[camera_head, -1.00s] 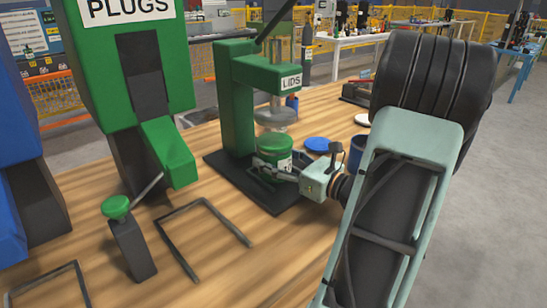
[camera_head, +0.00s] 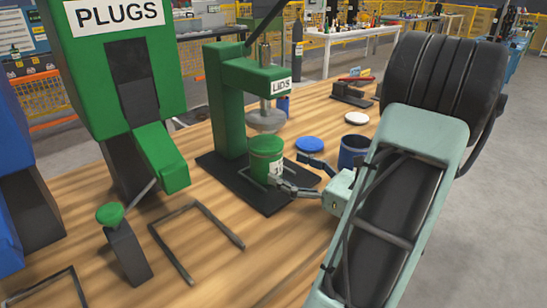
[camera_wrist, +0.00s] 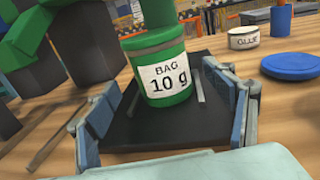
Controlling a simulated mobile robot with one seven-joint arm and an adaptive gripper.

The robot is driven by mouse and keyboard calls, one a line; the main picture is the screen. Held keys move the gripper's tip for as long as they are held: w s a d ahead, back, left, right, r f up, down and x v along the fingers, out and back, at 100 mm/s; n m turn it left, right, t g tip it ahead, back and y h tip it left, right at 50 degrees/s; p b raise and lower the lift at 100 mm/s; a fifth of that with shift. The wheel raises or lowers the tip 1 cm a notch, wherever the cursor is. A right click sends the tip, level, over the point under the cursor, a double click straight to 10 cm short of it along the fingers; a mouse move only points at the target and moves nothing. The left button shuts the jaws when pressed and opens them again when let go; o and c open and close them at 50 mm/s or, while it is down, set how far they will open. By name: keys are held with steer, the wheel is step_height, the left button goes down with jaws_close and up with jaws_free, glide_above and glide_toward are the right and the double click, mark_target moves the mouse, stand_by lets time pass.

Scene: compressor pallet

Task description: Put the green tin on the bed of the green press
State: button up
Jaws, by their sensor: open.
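The green tin (camera_head: 266,158) stands upright on the dark bed (camera_head: 226,172) of the green press (camera_head: 229,105), which is labelled LIDS. The press's round grey plate (camera_head: 266,121) hangs above the tin with a gap. In the wrist view the tin (camera_wrist: 160,50) has a white label reading BAG 10 g, with the dark bed (camera_wrist: 150,132) around its foot. My gripper (camera_head: 300,178) is open, on the right side of the tin. In the wrist view its fingers (camera_wrist: 170,112) are spread wide, with the tin beyond them and nothing between the tips.
The green PLUGS machine (camera_head: 122,70) stands left. A dark frame outline (camera_head: 197,240) marks the table in front.

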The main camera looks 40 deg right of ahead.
steer(key=shift+v, duration=1.95)
